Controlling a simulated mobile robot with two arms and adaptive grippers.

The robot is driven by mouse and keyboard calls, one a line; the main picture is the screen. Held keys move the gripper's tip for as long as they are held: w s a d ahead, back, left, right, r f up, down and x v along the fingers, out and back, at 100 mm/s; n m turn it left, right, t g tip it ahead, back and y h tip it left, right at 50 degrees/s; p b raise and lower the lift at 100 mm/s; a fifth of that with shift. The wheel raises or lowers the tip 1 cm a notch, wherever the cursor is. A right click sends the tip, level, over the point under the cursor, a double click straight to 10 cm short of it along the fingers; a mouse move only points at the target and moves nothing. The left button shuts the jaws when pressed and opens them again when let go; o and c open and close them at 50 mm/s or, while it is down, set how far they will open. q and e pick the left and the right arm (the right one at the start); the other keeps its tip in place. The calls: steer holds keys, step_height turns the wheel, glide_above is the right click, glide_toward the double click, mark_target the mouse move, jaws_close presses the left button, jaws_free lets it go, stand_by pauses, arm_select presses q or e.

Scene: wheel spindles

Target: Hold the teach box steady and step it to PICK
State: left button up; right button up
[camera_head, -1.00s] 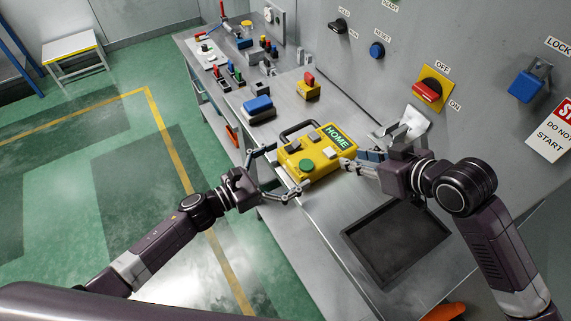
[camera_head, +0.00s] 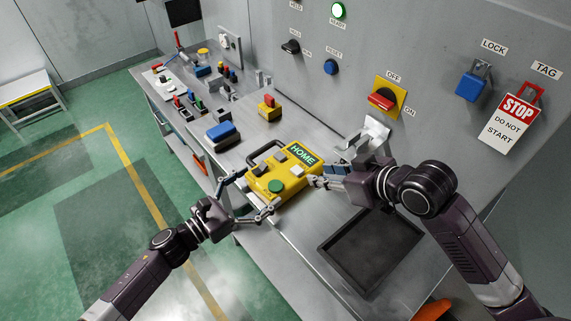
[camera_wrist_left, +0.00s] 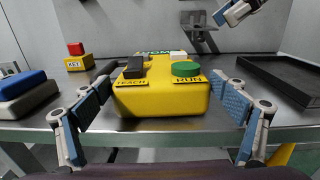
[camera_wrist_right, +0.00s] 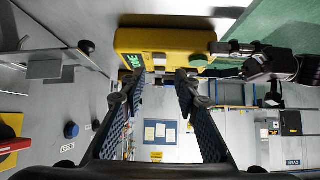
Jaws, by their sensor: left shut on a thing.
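The yellow teach box (camera_head: 283,186) lies on the grey bench, its display lit green with HOME. My right gripper (camera_head: 316,181) is at the box's right side by the display end. Its fingers (camera_wrist_right: 160,76) are apart with nothing between them, and the box (camera_wrist_right: 165,43) shows just beyond the tips.
A dark empty tray (camera_head: 371,250) lies to the right of the box. A blue-topped block (camera_head: 221,132) and a yellow key switch box (camera_head: 269,108) stand behind it. The wall panel carries a red OFF/ON switch (camera_head: 381,102), a blue lock (camera_head: 471,86) and a STOP tag (camera_head: 514,120).

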steer(key=shift+c, duration=0.4)
stand_by(0.3)
jaws_close()
stand_by(1.1)
